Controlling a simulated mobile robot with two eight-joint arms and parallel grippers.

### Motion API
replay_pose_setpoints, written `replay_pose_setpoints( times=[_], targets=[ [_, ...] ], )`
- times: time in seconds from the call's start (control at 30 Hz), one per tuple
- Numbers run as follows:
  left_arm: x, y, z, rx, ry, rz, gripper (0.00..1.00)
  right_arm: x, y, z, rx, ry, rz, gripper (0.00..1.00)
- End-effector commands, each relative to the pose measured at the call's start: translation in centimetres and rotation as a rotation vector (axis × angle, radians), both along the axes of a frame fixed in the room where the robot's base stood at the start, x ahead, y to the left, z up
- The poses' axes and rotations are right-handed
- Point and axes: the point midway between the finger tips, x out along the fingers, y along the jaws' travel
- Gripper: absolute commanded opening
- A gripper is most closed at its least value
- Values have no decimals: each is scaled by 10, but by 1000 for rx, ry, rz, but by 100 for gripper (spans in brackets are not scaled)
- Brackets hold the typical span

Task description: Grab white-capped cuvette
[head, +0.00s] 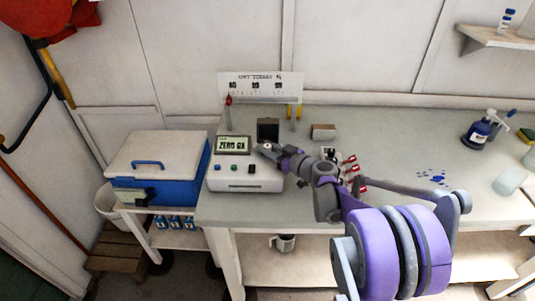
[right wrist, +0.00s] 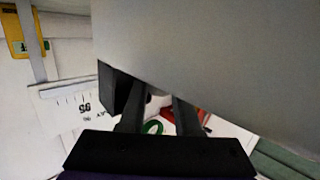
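I cannot make out a white-capped cuvette in either view. Several small red-and-white pieces (head: 350,168) show on the bench just behind my right arm, partly hidden by it. My right gripper (head: 262,148) is over the right part of the white instrument (head: 245,181), near its raised black lid (head: 268,130). In the right wrist view my right gripper's two dark fingers (right wrist: 158,112) stand apart, with a green ring and a red piece showing beyond the gap. My left gripper is out of view.
A blue cooler with a white lid (head: 158,165) stands left of the bench. A sign board (head: 262,87) stands behind the instrument. A small box (head: 323,132) is near the wall.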

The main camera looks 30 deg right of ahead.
Motion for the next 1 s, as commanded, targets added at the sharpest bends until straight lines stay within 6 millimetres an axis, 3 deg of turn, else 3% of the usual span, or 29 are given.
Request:
replay_pose_setpoints(
  times=[0.03, 0.1, 0.53, 1.0],
  targets=[
    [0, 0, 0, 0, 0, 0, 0, 0, 0, 0, 0, 0, 0, 13],
    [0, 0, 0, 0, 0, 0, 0, 0, 0, 0, 0, 0, 0, 0],
    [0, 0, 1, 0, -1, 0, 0, 0, 0, 7, 0, 0, 0, 0],
    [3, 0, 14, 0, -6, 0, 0, 0, 0, 90, 0, 0, 1, 0]
  ],
)
